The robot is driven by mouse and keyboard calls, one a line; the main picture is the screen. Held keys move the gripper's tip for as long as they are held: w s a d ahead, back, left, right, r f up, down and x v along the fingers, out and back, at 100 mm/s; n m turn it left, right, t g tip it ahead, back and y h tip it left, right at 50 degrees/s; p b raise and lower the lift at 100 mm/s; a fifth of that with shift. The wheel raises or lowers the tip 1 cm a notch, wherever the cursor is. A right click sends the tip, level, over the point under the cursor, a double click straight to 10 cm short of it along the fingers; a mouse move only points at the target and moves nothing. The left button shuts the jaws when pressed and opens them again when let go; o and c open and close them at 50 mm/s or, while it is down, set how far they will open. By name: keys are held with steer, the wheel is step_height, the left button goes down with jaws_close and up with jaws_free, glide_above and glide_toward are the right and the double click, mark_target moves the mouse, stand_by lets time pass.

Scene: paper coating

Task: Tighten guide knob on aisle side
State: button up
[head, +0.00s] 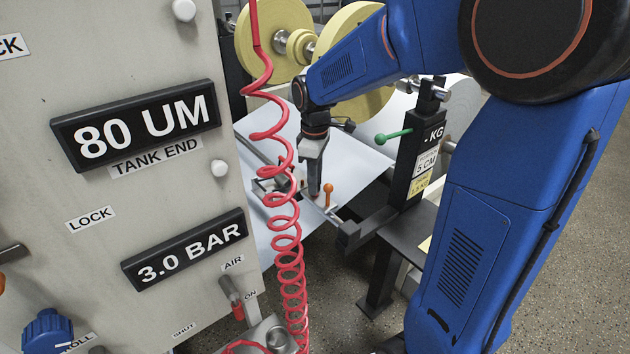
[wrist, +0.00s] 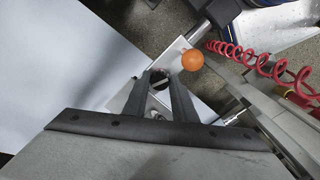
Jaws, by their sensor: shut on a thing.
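My gripper (head: 315,193) points down over the white sheet near the metal guide bar. In the wrist view its two fingers (wrist: 158,84) are closed around a small dark round knob, the guide knob (wrist: 158,77), which sits on a pale metal plate (wrist: 177,53). The fingers hide most of the knob, and its turn cannot be read. A lever with an orange ball (head: 328,187) stands just right of the fingers; the ball (wrist: 192,60) also shows in the wrist view, apart from them.
A red coiled air hose (head: 285,225) hangs close to the left of my gripper, before the grey panel (head: 110,40). A dark post with a green-knobbed handle (head: 393,136) stands to the right. Yellow rolls (head: 275,30) are behind. The white sheet (head: 355,165) spreads around the guide.

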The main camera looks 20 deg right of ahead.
steer(key=m, duration=1.1)
steer(key=shift+m, duration=2.1)
steer(key=o, duration=1)
steer(key=shift+o, duration=0.2)
steer(key=shift+r, duration=0.1)
step_height(320, 180, up, 17)
steer(key=shift+r, duration=0.15)
